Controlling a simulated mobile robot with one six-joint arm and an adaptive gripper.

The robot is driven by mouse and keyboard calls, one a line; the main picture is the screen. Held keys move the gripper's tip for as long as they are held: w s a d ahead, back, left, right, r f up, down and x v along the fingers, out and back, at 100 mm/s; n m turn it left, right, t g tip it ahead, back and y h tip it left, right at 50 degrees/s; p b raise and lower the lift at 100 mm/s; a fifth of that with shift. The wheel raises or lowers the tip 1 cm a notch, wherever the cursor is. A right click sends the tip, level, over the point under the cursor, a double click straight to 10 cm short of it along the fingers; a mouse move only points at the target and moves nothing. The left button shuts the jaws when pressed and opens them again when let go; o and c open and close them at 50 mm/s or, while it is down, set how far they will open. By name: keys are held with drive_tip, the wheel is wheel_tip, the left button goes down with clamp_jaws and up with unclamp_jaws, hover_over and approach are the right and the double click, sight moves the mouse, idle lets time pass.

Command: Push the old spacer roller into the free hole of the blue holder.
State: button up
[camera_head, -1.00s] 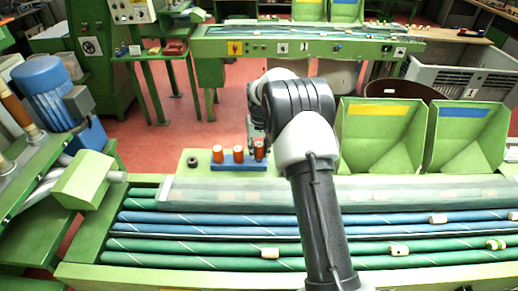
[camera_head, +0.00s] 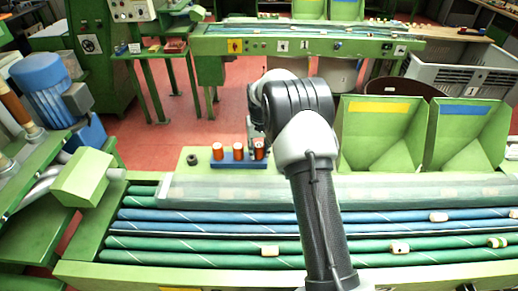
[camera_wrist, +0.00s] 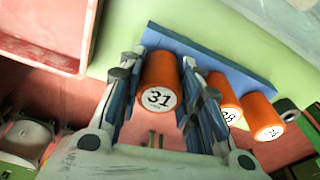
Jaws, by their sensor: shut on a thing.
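My gripper (camera_wrist: 158,110) has its two fingers on either side of an orange roller marked 31 (camera_wrist: 160,75) and is shut on it. In the head view this is the right-hand roller (camera_head: 259,149), largely beside my arm. It stands at the right end of the blue holder (camera_head: 238,164), in line with its hole there; its lower end meets the holder, but how deep it sits is hidden. The holder also shows in the wrist view (camera_wrist: 215,58). Two other orange rollers, left (camera_head: 217,151) and middle (camera_head: 238,151), stand upright in the holder.
A dark ring-like part (camera_head: 193,159) lies on the green table left of the holder. A conveyor (camera_head: 300,230) with several small cork pieces runs in front. Green bins (camera_head: 375,140) stand to the right. The green table left of the holder is mostly clear.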

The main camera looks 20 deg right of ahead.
drive_tip(key=shift+f, duration=0.25)
drive_tip(key=o, duration=1.2)
drive_tip(key=shift+c, duration=0.2)
drive_tip(key=r, duration=0.4)
drive_tip(key=s+r, duration=0.1)
drive_tip(key=r, duration=0.7)
drive_tip(key=shift+s+a, duration=0.15)
drive_tip(key=shift+s, duration=0.05)
